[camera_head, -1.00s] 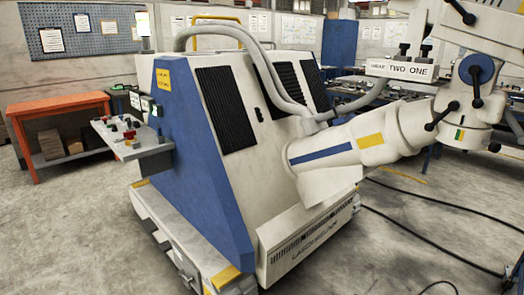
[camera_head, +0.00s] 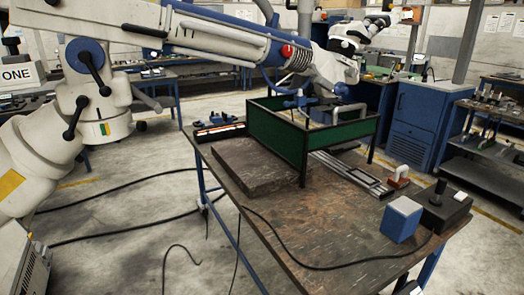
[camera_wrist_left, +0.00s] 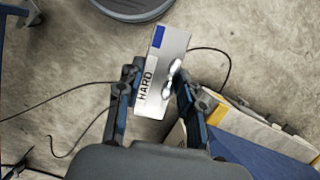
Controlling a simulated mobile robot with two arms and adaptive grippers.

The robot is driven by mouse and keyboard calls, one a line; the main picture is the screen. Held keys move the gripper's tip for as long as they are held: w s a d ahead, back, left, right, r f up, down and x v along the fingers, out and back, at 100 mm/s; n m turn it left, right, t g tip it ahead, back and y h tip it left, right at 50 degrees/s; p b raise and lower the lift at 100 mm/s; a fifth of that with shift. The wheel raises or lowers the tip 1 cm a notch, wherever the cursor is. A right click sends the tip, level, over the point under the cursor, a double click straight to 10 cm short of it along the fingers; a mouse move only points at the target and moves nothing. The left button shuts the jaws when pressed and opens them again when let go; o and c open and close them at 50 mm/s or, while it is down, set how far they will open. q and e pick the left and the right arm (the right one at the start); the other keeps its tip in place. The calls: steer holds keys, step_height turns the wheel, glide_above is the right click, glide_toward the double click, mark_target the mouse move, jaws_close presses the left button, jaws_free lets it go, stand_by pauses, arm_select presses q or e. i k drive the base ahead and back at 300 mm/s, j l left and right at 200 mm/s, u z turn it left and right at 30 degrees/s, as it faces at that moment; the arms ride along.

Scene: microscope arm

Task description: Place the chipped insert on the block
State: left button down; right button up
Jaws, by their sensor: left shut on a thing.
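In the left wrist view my left gripper (camera_wrist_left: 157,84) is shut on a flat grey plate (camera_wrist_left: 167,44) marked HARD, with a blue corner. A shiny, rounded metal piece (camera_wrist_left: 170,80) shows at the plate's right edge; whether it is part of the plate is unclear. No chip can be made out, so I cannot tell if this is the chipped insert. In the head view a block with blue sides and a pale top (camera_head: 401,220) stands near the table's front right edge. Neither gripper can be made out in the head view; my right gripper is not in view.
The brown worktable (camera_head: 300,235) carries a dark slab (camera_head: 256,166), a green-walled frame (camera_head: 275,138), and a black box with a knob (camera_head: 443,208) beside the blue block. A white machine arm (camera_head: 225,40) reaches overhead. A cable (camera_head: 345,265) crosses the tabletop.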

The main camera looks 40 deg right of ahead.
mark_target(267, 170)
steer(key=i+z, duration=0.15)
steer(key=z, duration=0.35)
steer(key=i+j+z, duration=0.15)
steer(key=z, duration=0.35)
steer(key=i+j+z, duration=0.15)
steer(key=z, duration=0.35)
steer(key=i+j+z, duration=0.1)
steer(key=j+z, duration=0.2)
steer(key=z, duration=0.2)
